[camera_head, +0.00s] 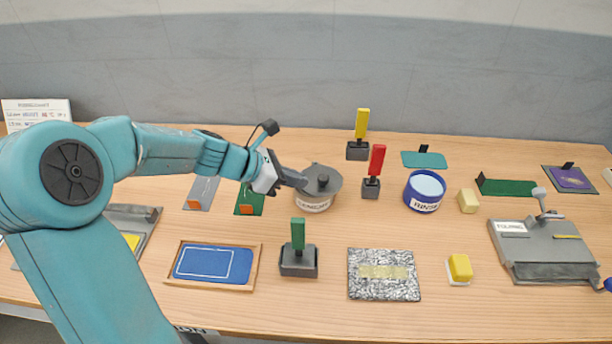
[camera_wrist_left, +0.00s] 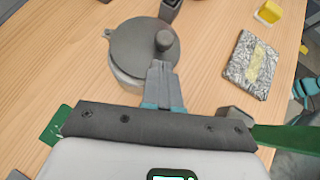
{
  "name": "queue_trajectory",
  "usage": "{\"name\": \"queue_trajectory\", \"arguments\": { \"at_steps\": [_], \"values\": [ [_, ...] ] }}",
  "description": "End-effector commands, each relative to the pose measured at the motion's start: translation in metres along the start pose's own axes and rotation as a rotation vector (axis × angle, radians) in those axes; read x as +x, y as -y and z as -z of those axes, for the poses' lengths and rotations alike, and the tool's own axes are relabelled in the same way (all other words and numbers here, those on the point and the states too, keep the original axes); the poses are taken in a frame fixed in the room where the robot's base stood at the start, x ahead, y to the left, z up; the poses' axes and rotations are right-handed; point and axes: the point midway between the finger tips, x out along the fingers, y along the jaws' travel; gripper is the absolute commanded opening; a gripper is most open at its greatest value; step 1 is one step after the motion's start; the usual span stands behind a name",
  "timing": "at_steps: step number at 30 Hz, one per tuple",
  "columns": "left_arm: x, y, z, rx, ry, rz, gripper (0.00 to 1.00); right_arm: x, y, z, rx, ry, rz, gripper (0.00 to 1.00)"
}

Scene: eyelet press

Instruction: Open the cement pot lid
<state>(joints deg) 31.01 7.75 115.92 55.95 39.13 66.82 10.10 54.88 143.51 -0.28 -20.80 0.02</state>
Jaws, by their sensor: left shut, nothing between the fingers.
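The cement pot (camera_head: 314,204) is a pale round pot with a label on its front, and its grey lid (camera_head: 331,185) sits on top. A dark knob (camera_head: 323,179) stands on the lid. In the left wrist view the lid (camera_wrist_left: 135,48) covers the pot, with the knob (camera_wrist_left: 164,41) toward its right side. My left gripper (camera_head: 303,181) is shut and empty, at the left edge of the lid in the head view. In the left wrist view its fingertips (camera_wrist_left: 160,66) point at the knob, just short of it; I cannot tell whether they touch. My right gripper is not seen.
Red (camera_head: 376,160), yellow (camera_head: 362,124) and green (camera_head: 298,235) handled tools stand in dark holders around the pot. A blue-rimmed tub (camera_head: 424,191) is to the right. A blue tray (camera_head: 214,265) and a speckled slab (camera_head: 384,289) lie in front. A grey press (camera_head: 543,249) stands far right.

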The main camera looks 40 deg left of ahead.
Motion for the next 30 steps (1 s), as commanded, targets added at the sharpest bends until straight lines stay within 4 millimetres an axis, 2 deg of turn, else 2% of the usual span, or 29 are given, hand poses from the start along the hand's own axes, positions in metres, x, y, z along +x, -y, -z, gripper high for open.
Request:
{"name": "queue_trajectory", "arguments": {
  "at_steps": [3,7,30],
  "values": [
    [0.013,0.001,-0.009,0.0,0.0,0.002,0.0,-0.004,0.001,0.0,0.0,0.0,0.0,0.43],
    [0.02,0.0,-0.012,0.0,0.0,0.0,0.0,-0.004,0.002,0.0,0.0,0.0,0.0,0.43],
    [0.024,-0.006,-0.015,-0.013,0.001,-0.017,0.0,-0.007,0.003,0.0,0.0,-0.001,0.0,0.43]
  ]
}}
